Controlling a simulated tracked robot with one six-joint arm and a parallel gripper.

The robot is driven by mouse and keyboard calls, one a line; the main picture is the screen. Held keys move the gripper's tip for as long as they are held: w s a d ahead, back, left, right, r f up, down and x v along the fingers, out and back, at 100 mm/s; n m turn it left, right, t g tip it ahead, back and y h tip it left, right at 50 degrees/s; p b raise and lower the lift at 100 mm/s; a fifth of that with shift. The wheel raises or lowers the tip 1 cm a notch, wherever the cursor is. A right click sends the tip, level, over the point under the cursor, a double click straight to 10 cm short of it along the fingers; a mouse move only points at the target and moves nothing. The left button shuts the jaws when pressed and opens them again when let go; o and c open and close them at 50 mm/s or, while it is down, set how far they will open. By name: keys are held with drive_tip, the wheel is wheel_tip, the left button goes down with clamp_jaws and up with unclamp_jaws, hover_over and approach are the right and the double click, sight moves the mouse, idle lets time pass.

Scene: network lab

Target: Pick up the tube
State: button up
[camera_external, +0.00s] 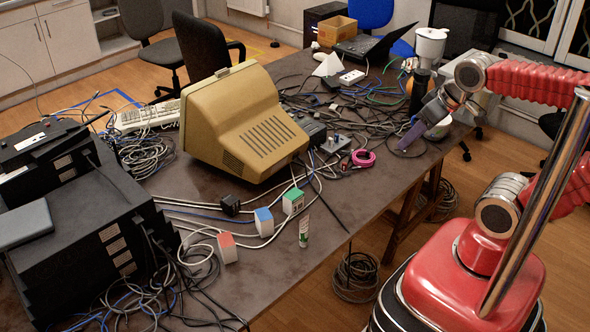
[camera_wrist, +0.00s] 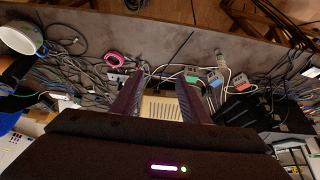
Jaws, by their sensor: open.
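In the wrist view a small pale shape near the table edge looks like the tube (camera_wrist: 219,55). My gripper (camera_external: 410,137) is over the right end of the table, well to the right of the tube and apart from it. In the wrist view my gripper (camera_wrist: 160,86) has its two dark purple fingers spread, with nothing between them.
A green block (camera_external: 293,201), blue block (camera_external: 264,222) and red block (camera_external: 227,247) stand left of the tube. A beige monitor (camera_external: 245,122) stands behind. Cables and a pink roll (camera_external: 363,157) clutter the table. The front strip right of the tube is fairly clear.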

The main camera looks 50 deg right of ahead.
drive_tip(key=w+a+f+m+g+y, duration=0.1)
drive_tip(key=a+f+m+g+y, duration=0.25)
drive_tip(key=f, duration=0.75)
drive_tip(key=w+a+f+m+g+y, duration=0.1)
drive_tip(key=f+m+g+y, duration=0.35)
drive_tip(key=f, duration=0.65)
drive_tip(key=w+a+f+m+t+y, duration=0.1)
drive_tip(key=w+m, duration=0.2)
drive_tip(key=w+a+f+m+t+y, duration=0.1)
drive_tip(key=w+a+m+y, duration=0.1)
drive_tip(key=w+m, duration=0.2)
drive_tip(key=w+a+f+m+t+y, duration=0.1)
drive_tip(key=w+a+m+t+y, duration=0.1)
drive_tip(key=w+m, duration=0.1)
drive_tip(key=shift+w+f+m, duration=0.3)
drive_tip(key=shift+w+m, duration=0.1)
drive_tip(key=shift+m, duration=0.3)
drive_tip(key=shift+w+r, duration=0.15)
drive_tip(key=shift+w, duration=0.1)
drive_tip(key=shift+a+r+t, duration=0.1)
drive_tip(key=shift+t, duration=0.2)
